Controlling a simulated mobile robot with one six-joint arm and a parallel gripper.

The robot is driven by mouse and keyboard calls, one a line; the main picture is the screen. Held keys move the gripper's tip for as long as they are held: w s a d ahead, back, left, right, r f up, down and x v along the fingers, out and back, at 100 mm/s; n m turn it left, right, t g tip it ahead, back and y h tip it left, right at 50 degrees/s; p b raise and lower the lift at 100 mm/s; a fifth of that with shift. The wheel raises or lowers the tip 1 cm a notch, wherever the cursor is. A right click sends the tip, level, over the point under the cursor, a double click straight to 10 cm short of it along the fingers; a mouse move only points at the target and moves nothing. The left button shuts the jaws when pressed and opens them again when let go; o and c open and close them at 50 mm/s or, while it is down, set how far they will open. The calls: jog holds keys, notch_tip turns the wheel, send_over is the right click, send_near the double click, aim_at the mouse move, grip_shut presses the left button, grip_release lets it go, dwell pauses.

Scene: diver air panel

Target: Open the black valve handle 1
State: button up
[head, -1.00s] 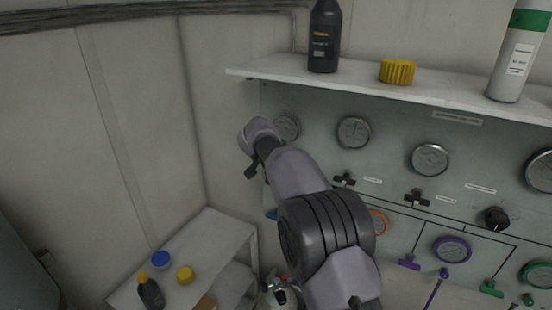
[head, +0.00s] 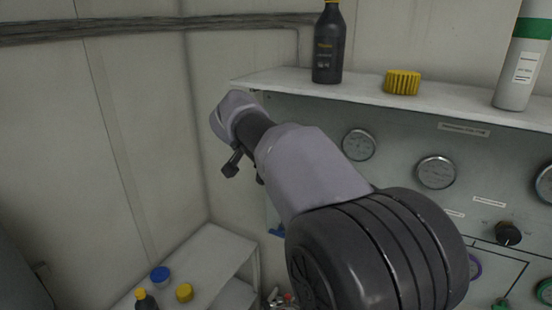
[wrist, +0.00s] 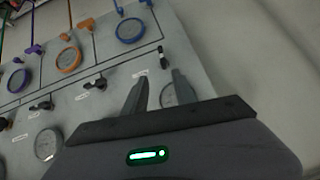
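In the wrist view, a black valve handle (wrist: 163,59) sits on the grey panel (wrist: 210,75) just beyond my fingertips, roughly in line with the gap between them. Two more black valve handles, one nearer (wrist: 96,84) and one farther (wrist: 41,105), are to its left. I cannot read which is number 1. My gripper (wrist: 160,76) is open, with nothing between its fingers. It also shows in the head view (head: 231,165), at the panel's left end.
Gauges line the panel, including blue (wrist: 130,31) and orange (wrist: 69,59) ones. A shelf (head: 285,82) above holds a dark bottle (head: 328,45), a yellow cap (head: 402,83) and a white cylinder (head: 520,65). A side table (head: 215,247) stands lower left.

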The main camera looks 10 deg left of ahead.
jog(key=s+d+f+g+y+b, duration=0.1)
jog(key=s+d+f+b, duration=0.7)
jog(key=s, duration=0.3)
jog(key=s+d+f+g+y+b, duration=0.1)
jog(key=s+d+f+g+b, duration=0.1)
jog(key=s+d+f+b, duration=0.7)
jog(key=s+d+f+y+b, duration=0.1)
jog(key=s+f+b, duration=0.1)
jog(key=s+f, duration=0.5)
jog(key=s+d+f+b, duration=0.2)
jog(key=s+f, duration=0.5)
jog(key=s, duration=0.4)
jog(key=shift+s+f+y+b, duration=0.2)
jog(key=shift+s+y+b, duration=0.15)
jog(key=shift+b, duration=0.2)
jog(key=shift+d, duration=0.1)
